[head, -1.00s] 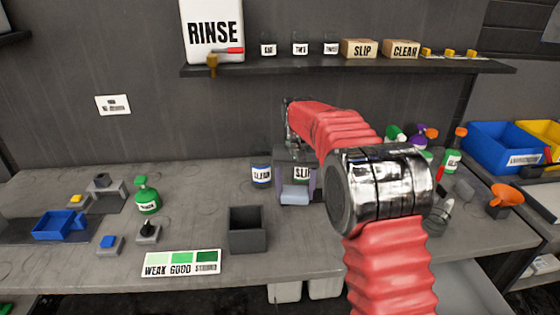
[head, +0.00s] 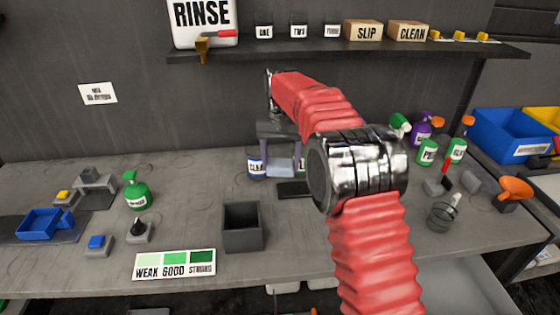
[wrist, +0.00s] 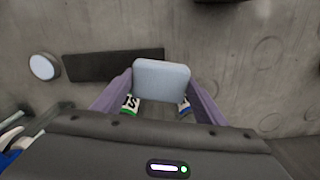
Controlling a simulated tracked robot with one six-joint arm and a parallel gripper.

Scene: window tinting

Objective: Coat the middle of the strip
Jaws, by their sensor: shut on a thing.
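My gripper (head: 281,160) has purple fingers and is shut on a pale grey-blue pad (head: 281,167). In the wrist view the pad (wrist: 161,80) sits between the fingertips of my gripper (wrist: 160,90). A flat dark strip (head: 294,188) lies on the bench just in front of the pad in the head view. In the wrist view the strip (wrist: 100,65) is left of the pad, its right end close to or behind it. The pad appears raised above the bench; I cannot tell any contact. I cannot see any coating on the strip.
Two labelled jars (head: 256,163) stand around the gripper, one partly hidden. A dark open box (head: 243,228) is at front left, with a WEAK/GOOD/STRONG card (head: 175,264) beside it. A green spray bottle (head: 136,191) stands left, and several bottles (head: 428,152) stand right. A shelf (head: 350,50) runs above.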

